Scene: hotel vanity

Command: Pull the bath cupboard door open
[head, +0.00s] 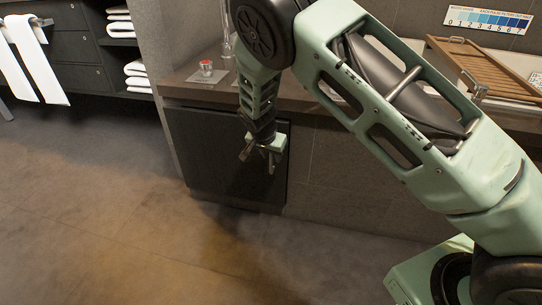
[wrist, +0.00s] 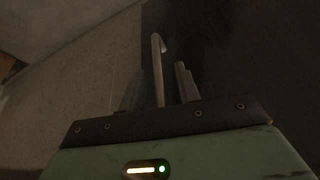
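The bath cupboard door (head: 205,150) is a dark panel under the counter, and it looks closed. My gripper (head: 258,154) is in front of its upper right part, pointing down and toward it. In the wrist view the door's slim, pale bar handle (wrist: 158,75) stands between the two fingers of my gripper (wrist: 160,90). The fingers are apart, with a gap visible on each side of the bar. I cannot tell whether either finger touches it. In the head view my gripper and wrist hide much of the handle area.
A wooden bath rack (head: 485,68) lies at the right. Open shelves with towels (head: 136,70) stand at the left. The floor (head: 120,200) before the door is clear.

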